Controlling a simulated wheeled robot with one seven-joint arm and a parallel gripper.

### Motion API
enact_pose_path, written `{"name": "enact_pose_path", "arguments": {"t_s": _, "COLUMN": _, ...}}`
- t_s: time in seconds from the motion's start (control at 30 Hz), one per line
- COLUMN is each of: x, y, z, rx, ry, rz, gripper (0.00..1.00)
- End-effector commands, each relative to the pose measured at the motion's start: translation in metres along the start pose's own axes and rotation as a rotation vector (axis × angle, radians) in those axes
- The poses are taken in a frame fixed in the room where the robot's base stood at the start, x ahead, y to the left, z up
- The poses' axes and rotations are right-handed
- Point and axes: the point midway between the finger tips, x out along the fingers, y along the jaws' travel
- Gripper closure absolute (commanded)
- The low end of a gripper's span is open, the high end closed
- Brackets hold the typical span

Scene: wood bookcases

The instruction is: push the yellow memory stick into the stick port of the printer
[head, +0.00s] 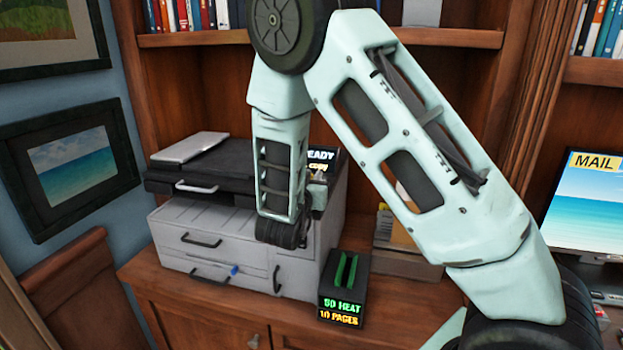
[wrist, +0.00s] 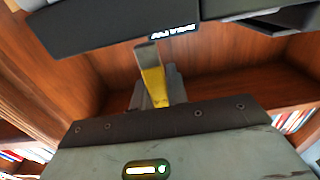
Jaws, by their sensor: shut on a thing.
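The yellow memory stick (wrist: 153,83) is in my gripper (wrist: 155,92) in the wrist view, its metal plug pointing up in the picture, away from the palm. My gripper is shut on the stick's sides. The printer (head: 245,240) is a large grey and black machine on the wood cabinet in the head view, with a lit READY display (head: 322,155). My gripper (head: 318,185) is beside its upper right part, partly behind my arm. The dark display panel (wrist: 115,22) is just beyond the plug in the wrist view. I cannot make out the stick port or any contact.
A black box with green slots and lit text (head: 345,285) stands at the printer's front right. A blue item (head: 233,270) is at a lower drawer. Boxes (head: 405,245) and a monitor (head: 590,205) are to the right. Bookcase shelves are behind.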

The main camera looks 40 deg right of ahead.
Motion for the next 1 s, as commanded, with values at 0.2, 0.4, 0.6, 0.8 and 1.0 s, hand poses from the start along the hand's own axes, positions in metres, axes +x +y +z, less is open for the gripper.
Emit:
{"name": "enact_pose_path", "arguments": {"t_s": 0.2, "x": 0.000, "y": 0.000, "z": 0.000, "rx": 0.000, "ry": 0.000, "rz": 0.000, "gripper": 1.00}}
{"name": "enact_pose_path", "arguments": {"t_s": 0.4, "x": 0.000, "y": 0.000, "z": 0.004, "rx": 0.000, "ry": 0.000, "rz": 0.000, "gripper": 1.00}}
{"name": "enact_pose_path", "arguments": {"t_s": 0.6, "x": 0.000, "y": 0.000, "z": 0.009, "rx": 0.000, "ry": 0.000, "rz": 0.000, "gripper": 1.00}}
{"name": "enact_pose_path", "arguments": {"t_s": 0.8, "x": 0.000, "y": 0.000, "z": 0.013, "rx": 0.000, "ry": 0.000, "rz": 0.000, "gripper": 1.00}}
{"name": "enact_pose_path", "arguments": {"t_s": 1.0, "x": 0.000, "y": 0.000, "z": 0.018, "rx": 0.000, "ry": 0.000, "rz": 0.000, "gripper": 1.00}}
